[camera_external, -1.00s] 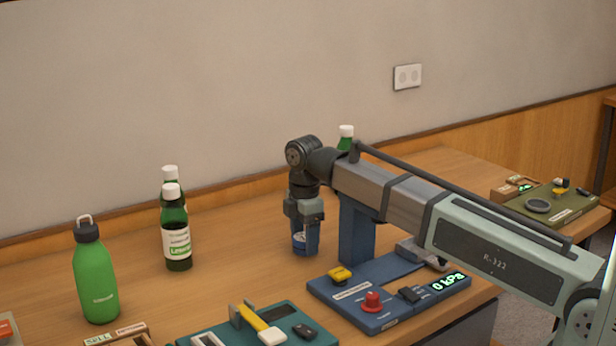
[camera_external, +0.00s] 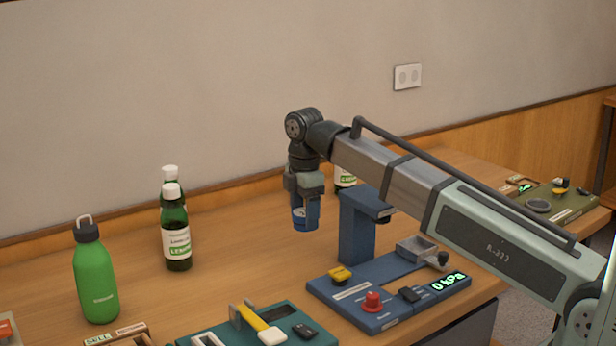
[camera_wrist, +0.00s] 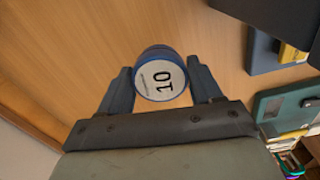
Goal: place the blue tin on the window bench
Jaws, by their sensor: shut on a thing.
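The blue tin (camera_external: 305,218) is held between the fingers of my gripper (camera_external: 305,200), raised above the wooden bench (camera_external: 240,240) and to the left of the blue press-like device. In the wrist view the tin (camera_wrist: 160,76) shows a pale round lid marked "10". The two dark fingers of my gripper (camera_wrist: 161,92) are shut on its sides. Which surface is the window bench cannot be told, as no window shows.
A blue device (camera_external: 360,290) with an upright column and "0 kPa" display stands right of the tin. A teal device (camera_external: 250,330) is in front. Green-capped-white bottles (camera_external: 176,240) and a green flask (camera_external: 95,280) stand left. Bench between them is clear.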

